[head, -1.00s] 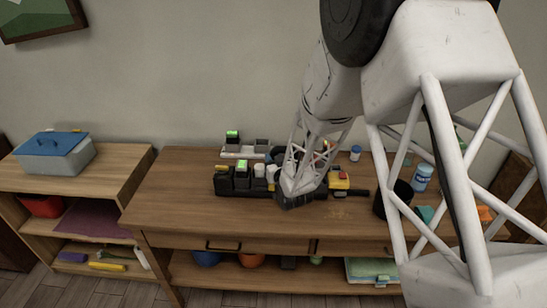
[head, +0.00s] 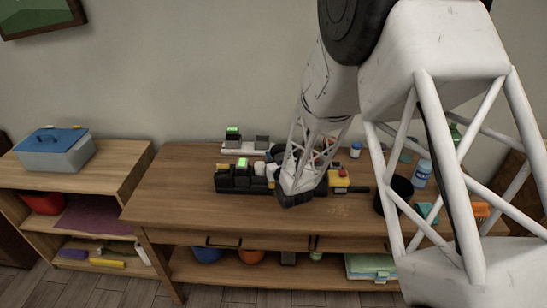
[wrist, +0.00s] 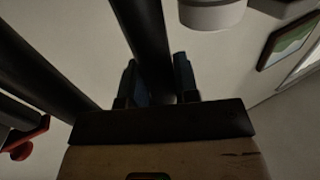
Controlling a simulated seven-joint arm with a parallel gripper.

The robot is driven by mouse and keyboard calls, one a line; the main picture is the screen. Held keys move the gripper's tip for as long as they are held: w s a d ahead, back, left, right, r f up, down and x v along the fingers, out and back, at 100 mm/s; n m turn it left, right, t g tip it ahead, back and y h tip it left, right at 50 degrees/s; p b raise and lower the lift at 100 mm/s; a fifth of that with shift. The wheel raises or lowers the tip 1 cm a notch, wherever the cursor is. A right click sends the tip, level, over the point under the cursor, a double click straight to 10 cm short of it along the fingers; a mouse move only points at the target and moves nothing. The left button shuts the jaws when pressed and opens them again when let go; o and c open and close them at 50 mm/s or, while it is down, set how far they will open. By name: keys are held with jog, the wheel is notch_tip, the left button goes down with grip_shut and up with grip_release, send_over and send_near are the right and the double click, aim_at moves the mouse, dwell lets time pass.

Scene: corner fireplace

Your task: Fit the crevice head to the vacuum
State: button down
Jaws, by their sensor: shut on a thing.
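My gripper's two dark fingers (wrist: 156,68) show in the wrist view, shut on a long dark tube-like piece (wrist: 145,28) that runs between them and up out of the picture. I cannot tell for sure whether this piece is the crevice head. In the head view my gripper is low over the middle of the table, and its fingertips are hidden by my own wrist. I cannot single out the vacuum with certainty. A yellow and black device (head: 340,178) with a red part and a dark handle lies just right of my wrist.
Black units (head: 238,178) with a green light stand left of my wrist on the wooden table (head: 170,190). A pale strip with small blocks lies behind them. A black cup (head: 399,190) and a blue-white jar (head: 422,174) stand right. The table's left part is clear.

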jog(key=shift+s+d+f, duration=0.1)
jog(key=shift+s+f, duration=0.15)
jog(key=shift+f, duration=0.5)
dwell(0.7)
jog(key=c, duration=1.3)
grip_release()
jog(key=o, duration=0.5)
jog(key=shift+w+r, duration=0.15)
jog(key=shift+r, duration=0.2)
jog(key=shift+v, duration=3.9)
